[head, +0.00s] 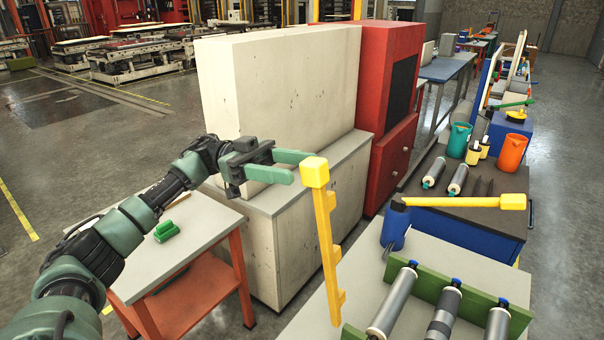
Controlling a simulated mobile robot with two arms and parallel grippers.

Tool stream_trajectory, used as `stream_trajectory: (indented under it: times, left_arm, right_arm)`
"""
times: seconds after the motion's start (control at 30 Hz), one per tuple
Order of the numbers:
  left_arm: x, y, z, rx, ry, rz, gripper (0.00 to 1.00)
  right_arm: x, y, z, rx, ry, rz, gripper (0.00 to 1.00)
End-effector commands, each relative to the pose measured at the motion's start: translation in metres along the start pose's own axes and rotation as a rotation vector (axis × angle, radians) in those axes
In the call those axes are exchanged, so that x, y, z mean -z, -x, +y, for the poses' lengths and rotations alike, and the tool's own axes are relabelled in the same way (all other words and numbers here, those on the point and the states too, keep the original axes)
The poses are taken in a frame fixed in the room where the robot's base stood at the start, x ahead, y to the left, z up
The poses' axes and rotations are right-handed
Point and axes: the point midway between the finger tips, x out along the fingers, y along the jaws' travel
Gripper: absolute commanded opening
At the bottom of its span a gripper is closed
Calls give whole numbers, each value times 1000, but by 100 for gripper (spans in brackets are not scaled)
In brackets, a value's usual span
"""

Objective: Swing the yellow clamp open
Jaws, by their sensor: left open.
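A yellow bar with a square block at its top end (326,235) hangs steeply down the middle of the view, with small tabs along one side. A second yellow bar (460,201) lies nearly level at the right, with a block at its far right end and its dark left end at a blue bracket (396,228). The frame does not settle which bar is the clamp. My left gripper (302,167) is open, its green fingers pointing right at the first bar's top block. The fingertips are close to the block; I cannot tell whether they touch. My right gripper is out of view.
Metal rollers (394,300) with green end plates lie on a grey table at the front right. A white cabinet (283,85) and a red cabinet (388,100) stand behind my gripper. An orange-framed table (206,232) with a green object (166,232) is under my left arm.

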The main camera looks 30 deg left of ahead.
Motion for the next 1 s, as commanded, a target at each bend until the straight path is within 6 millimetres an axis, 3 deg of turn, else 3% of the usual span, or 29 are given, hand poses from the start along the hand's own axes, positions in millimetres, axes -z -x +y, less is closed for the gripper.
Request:
stream_trajectory:
  times: [0.1, 0.3, 1.0]
  left_arm:
    - [-4, 24, -1, 5, -2, 1, 53]
    - [-2, 50, -1, 3, 0, 1, 53]
    - [-1, 55, 0, 1, 1, 1, 53]
  right_arm:
    - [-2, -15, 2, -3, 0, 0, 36]
    - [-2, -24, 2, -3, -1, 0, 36]
    - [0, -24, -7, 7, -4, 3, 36]
